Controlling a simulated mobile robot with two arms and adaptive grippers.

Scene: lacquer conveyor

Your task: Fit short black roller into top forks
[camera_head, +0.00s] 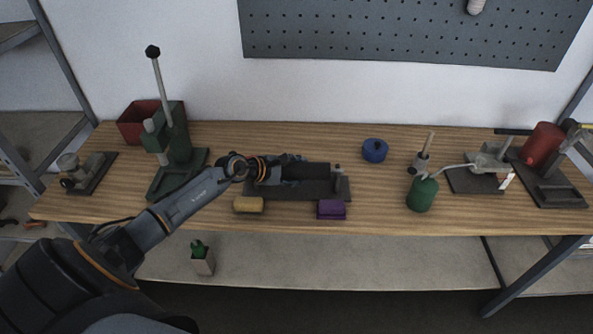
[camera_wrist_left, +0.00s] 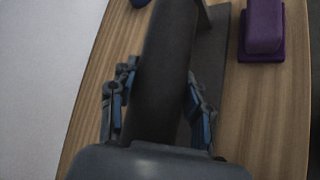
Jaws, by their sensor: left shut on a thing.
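The short black roller (camera_head: 312,172) lies level over the dark stand (camera_head: 300,194) in the middle of the bench. My left gripper (camera_head: 283,173) is shut on the roller, reaching in from the left. In the left wrist view the roller (camera_wrist_left: 165,75) runs between the two blue-padded fingers (camera_wrist_left: 158,110). An upright of the stand (camera_head: 338,176) shows by the roller's right end. The gripper hides the roller's left end, and I cannot tell whether the roller sits in the forks. My right gripper is not in view.
A yellow block (camera_head: 248,205) and a purple block (camera_head: 331,209) lie in front of the stand. A green press (camera_head: 180,147) stands at left. A blue round tin (camera_head: 374,150) is behind right, and a green bottle (camera_head: 422,195) is farther right.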

